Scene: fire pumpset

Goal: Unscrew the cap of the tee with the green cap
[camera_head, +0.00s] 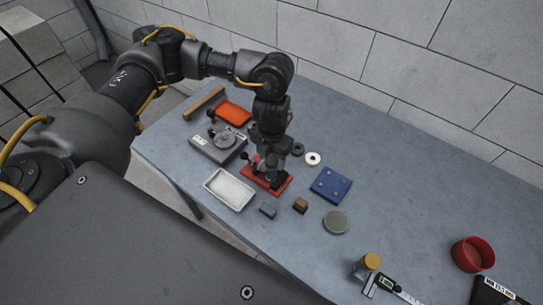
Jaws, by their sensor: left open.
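My left gripper (273,178) points straight down over a red base (285,187) on the table and is open. Its fingers are dark and small, and they hide most of what stands on the red base. A dark knob or handle shows on the base's left side. I cannot make out a green cap or a tee there. A round piece with a grey-green top (336,221) lies to the right of the gripper, apart from it. A small fitting with a yellow cap (372,261) stands near the table's front. My right gripper is not in view.
On the grey-blue table (410,205) are a white tray (230,189), a grey device (217,142), an orange tray (234,113), a blue plate (330,184), a white ring (313,158), small blocks, a caliper (385,283) and a red bowl (472,254). The right middle is clear.

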